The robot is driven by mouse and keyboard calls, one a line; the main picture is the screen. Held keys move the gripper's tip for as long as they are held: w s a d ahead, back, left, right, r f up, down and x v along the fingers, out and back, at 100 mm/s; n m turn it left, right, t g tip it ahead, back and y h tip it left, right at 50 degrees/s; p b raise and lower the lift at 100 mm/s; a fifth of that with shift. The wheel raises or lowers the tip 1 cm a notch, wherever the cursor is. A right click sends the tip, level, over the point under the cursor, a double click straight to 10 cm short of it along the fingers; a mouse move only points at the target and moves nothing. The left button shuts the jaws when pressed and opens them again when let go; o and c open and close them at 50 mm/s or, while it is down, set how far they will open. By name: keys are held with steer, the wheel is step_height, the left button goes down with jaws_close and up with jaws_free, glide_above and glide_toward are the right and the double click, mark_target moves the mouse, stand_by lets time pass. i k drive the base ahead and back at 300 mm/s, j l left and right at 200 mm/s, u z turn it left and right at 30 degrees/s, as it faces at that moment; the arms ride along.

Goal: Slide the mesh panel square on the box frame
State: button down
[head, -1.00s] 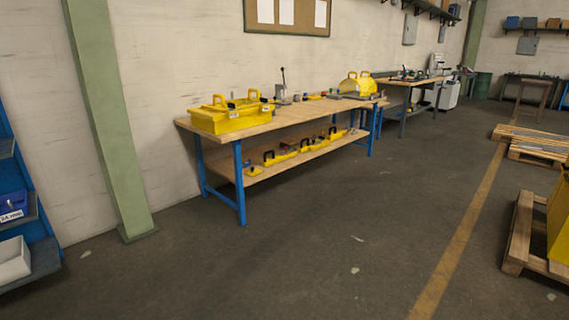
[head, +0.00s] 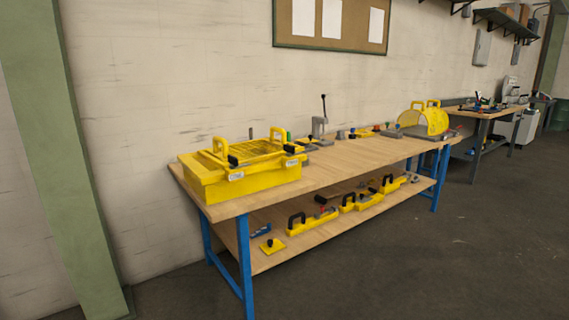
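In the head view a yellow box frame (head: 222,190) stands on the left end of the wooden workbench. A yellow slatted or mesh panel (head: 252,158) with two upright handles lies on top of it. The panel appears turned a little against the box, but I cannot tell exactly how far off square it is. Two dark knobs and small white labels show along the box's right side. My gripper is not in view.
The workbench (head: 340,163) has blue legs and a lower shelf (head: 290,245) with several yellow black-handled parts. A lever press (head: 320,122) and a yellow domed guard (head: 428,120) stand farther along. A green column (head: 60,150) rises at left. The floor in front is clear.

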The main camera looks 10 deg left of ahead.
mark_target(258, 151)
steer(key=i+l+u, duration=0.1)
steer(key=i+u, duration=0.2)
steer(key=i, duration=0.25)
steer(key=i+l+u, duration=0.35)
steer(key=i, duration=0.2)
steer(key=i+l+u, duration=0.3)
steer(key=i, duration=0.25)
